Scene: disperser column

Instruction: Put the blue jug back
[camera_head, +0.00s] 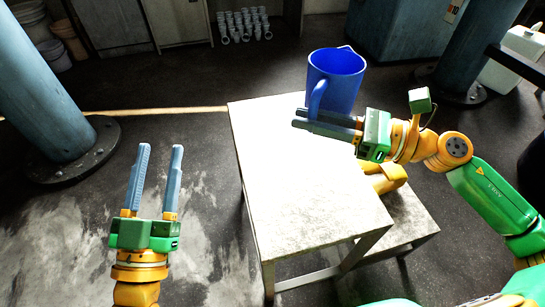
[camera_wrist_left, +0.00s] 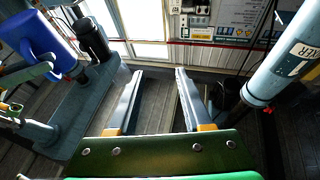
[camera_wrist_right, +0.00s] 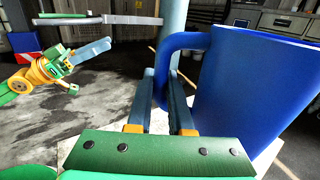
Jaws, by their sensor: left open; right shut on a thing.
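The blue jug (camera_head: 345,75) is upright at the far right part of the white-topped table (camera_head: 300,190) in the head view. I cannot tell whether its base touches the top. My right gripper (camera_head: 298,118) is shut on the jug's handle. The jug (camera_wrist_right: 250,85) fills the right side of the right wrist view, with its handle (camera_wrist_right: 183,42) running down between the fingers (camera_wrist_right: 161,76). My left gripper (camera_head: 160,150) is open and empty, left of the table over the floor. The jug also shows at the left of the left wrist view (camera_wrist_left: 40,42).
A blue column (camera_head: 40,90) with a round base stands at the left, another (camera_head: 475,45) at the back right. A lower step (camera_head: 405,225) adjoins the table's right side. Several grey pipe fittings (camera_head: 243,24) stand at the back. The near table top is clear.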

